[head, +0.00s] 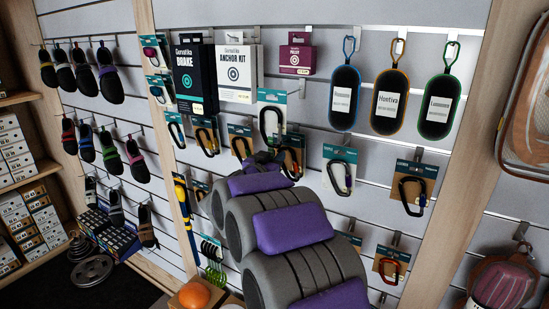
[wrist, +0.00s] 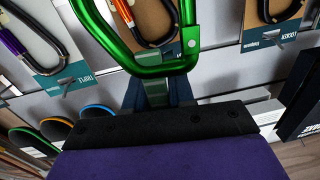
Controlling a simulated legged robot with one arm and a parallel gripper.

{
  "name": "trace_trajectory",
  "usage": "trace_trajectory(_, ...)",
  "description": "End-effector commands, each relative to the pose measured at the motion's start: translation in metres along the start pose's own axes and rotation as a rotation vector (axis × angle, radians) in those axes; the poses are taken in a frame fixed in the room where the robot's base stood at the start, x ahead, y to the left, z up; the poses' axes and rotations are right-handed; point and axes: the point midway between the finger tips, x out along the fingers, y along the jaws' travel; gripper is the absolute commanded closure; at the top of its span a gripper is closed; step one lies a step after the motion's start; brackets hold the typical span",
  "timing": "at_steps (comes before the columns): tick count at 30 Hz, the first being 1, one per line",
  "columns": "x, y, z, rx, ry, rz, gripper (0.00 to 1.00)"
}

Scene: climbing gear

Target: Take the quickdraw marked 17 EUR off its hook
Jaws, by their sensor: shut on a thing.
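In the wrist view a large green carabiner (wrist: 153,66) fills the top centre, right in front of my gripper (wrist: 152,95). A grey strip runs down from the carabiner between the dark blue fingers, which are shut on it; I take it as part of the quickdraw. Its lower end is hidden by my gripper's black and purple body. In the head view my grey and purple arm reaches toward the wall, and its end (head: 262,163) is among the hanging carabiner cards. The grasped piece is hidden there. No 17 EUR mark is readable, and the hook is not clear.
Carded carabiners (head: 340,178) hang close on both sides of my arm. Black and white boxes (head: 237,72) hang above, and chalk-bag-like pouches (head: 391,100) hang upper right. Climbing shoes (head: 110,82) hang at left.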

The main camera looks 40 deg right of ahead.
Motion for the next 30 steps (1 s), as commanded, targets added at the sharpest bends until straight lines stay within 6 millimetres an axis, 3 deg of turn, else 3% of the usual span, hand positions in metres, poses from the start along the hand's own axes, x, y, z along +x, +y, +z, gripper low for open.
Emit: trace_trajectory(30, -0.037, -0.004, -0.003, 0.000, -0.001, -0.001, 1.00)
